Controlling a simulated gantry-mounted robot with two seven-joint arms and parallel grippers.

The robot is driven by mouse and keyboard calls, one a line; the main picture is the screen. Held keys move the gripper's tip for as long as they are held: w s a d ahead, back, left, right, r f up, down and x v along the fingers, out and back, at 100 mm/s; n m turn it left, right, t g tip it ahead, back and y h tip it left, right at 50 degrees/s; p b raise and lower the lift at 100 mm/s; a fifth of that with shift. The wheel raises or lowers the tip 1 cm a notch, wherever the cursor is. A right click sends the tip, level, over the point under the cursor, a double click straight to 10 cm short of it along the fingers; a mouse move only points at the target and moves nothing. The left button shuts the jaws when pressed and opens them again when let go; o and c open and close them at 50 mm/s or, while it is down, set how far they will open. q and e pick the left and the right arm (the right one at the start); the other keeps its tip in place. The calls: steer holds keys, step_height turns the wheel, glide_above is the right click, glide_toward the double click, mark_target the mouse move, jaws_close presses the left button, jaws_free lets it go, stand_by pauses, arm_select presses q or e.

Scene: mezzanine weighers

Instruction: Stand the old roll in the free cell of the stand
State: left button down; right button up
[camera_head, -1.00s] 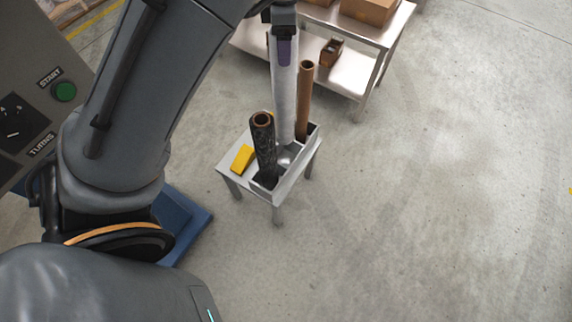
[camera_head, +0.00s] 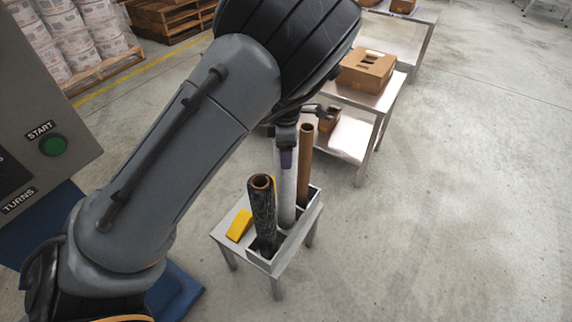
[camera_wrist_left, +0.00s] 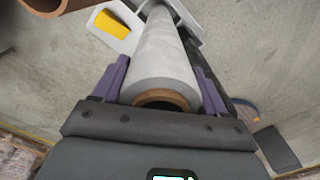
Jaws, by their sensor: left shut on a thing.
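A pale grey roll (camera_head: 286,190) with a brown core stands upright between the fingers of my left gripper (camera_head: 287,158). In the left wrist view the purple fingers of the left gripper (camera_wrist_left: 162,80) lie on both sides of the roll (camera_wrist_left: 165,55) near its top end. The grey stand (camera_head: 292,246) is on a small table. The pale roll's lower end is in its middle cell; the wall hides whether it touches the bottom. A black roll (camera_head: 263,212) is in the near cell, a bare brown tube (camera_head: 305,160) in the far cell. My right gripper is not in view.
A yellow block (camera_head: 239,226) lies on the small table (camera_head: 222,232) beside the stand. A metal bench with a cardboard box (camera_head: 366,70) stands behind. A grey control panel (camera_head: 45,110) is at left. The floor at right is clear.

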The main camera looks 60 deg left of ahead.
mark_target(285, 180)
arm_select(q)
steer(key=shift+f+b, duration=0.85)
steer(key=shift+f, duration=1.5)
steer(key=shift+c, duration=2.2)
jaws_free()
steer(key=shift+f, duration=0.15)
steer(key=o, duration=0.4)
